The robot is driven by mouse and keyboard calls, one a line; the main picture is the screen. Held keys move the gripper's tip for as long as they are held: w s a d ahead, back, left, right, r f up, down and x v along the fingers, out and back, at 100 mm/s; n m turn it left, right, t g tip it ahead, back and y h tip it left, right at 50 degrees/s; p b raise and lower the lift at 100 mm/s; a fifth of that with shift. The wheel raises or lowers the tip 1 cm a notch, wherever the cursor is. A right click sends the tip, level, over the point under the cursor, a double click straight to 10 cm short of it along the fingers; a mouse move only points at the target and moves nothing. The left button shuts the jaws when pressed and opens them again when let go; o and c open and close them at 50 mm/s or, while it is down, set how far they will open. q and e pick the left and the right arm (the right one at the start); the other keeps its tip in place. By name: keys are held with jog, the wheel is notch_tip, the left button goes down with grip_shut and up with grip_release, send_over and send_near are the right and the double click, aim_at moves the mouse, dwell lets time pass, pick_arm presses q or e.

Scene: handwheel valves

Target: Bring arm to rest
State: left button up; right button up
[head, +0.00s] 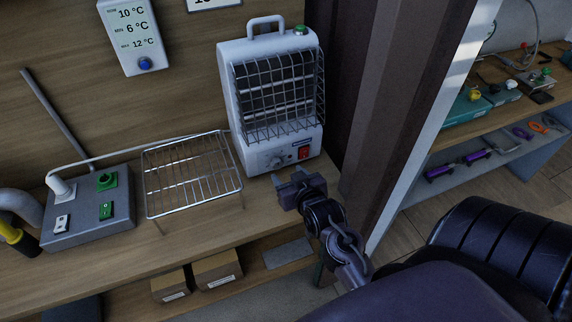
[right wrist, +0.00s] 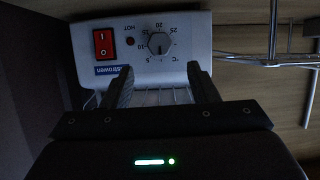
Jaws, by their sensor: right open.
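My right gripper (head: 291,178) is open and empty in the head view, just in front of the lower front of a white heater (head: 262,62). In the right wrist view the two fingers of the right gripper (right wrist: 160,82) stand apart with nothing between them. They point at the heater's control panel (right wrist: 188,42), which appears upside down with its dial (right wrist: 159,40) and red switch (right wrist: 103,43). I cannot tell the exact gap between fingertips and panel. My left gripper is not in view.
A wire rack (head: 190,176) stands left of the heater on the wooden bench. A grey switch box (head: 88,218) is further left. A dark post (head: 395,100) rises to the right. Cardboard boxes (head: 216,268) sit on the shelf below.

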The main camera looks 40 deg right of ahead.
dwell(0.5)
jog(key=s+a+r+n+g+y, duration=0.1)
jog(key=s+a+n+g+y, duration=0.25)
jog(key=s+a+g, duration=0.95)
jog(key=s+d+f+n+t, duration=0.1)
jog(key=s+f, duration=0.1)
jog(key=f, duration=1.3)
jog(key=s+f+t, duration=0.1)
jog(key=s+f, duration=0.1)
jog(key=f, duration=1.3)
jog(key=s+d+f, duration=0.1)
jog(key=s+f, duration=0.8)
jog(key=s+d+f+g, duration=0.1)
jog(key=s+d+f, duration=0.1)
jog(key=s+f, duration=0.7)
jog(key=shift+s+d+f, duration=0.15)
jog(key=shift+s+d, duration=0.15)
jog(key=shift+s, duration=0.3)
